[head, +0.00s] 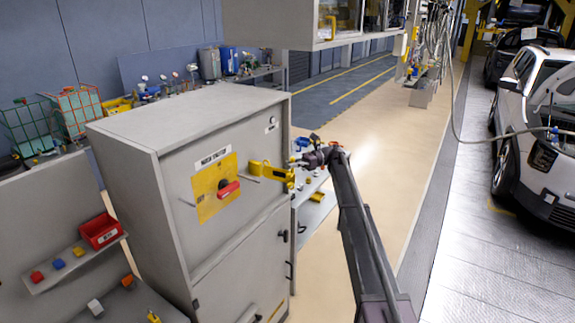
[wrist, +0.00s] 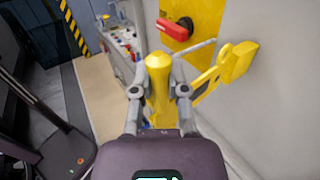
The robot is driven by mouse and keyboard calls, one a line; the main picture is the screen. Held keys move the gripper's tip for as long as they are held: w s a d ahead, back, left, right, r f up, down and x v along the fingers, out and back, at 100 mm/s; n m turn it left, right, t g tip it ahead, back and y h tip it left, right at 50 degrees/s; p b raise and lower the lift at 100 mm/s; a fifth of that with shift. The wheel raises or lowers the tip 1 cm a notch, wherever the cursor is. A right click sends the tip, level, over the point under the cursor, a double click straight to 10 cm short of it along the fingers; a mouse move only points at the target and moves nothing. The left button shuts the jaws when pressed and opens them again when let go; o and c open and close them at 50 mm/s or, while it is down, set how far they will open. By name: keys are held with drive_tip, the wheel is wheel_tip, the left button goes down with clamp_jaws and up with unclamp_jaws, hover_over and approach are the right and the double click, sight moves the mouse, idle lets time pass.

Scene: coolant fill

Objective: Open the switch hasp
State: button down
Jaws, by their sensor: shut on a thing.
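A yellow plate (head: 214,187) with a red switch handle (head: 229,190) is on the front of the grey cabinet; the handle (wrist: 175,29) also shows at the top of the wrist view. To its right in the head view, the yellow hasp (head: 278,175) stands out from the cabinet front. In the wrist view its yellow arm (wrist: 210,80) runs from a block on the cabinet face toward my gripper (wrist: 160,82). My gripper (head: 292,172) is shut on an upright yellow grip (wrist: 158,92), which looks joined to that arm. The joint is partly hidden by a finger.
The grey cabinet (head: 174,118) fills the middle left. A shelf (head: 75,265) with a red bin (head: 100,231) is left of it. A bench (head: 315,205) with small items stands behind my gripper. The floor (head: 375,100) to the right is clear up to a white car (head: 530,120).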

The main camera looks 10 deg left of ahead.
drive_tip(key=c, duration=0.6)
unclamp_jaws()
drive_tip(key=shift+s+a+r, duration=0.1)
drive_tip(key=shift+s+a, duration=0.05)
drive_tip(key=shift+a, duration=0.05)
drive_tip(key=shift+c, duration=0.2)
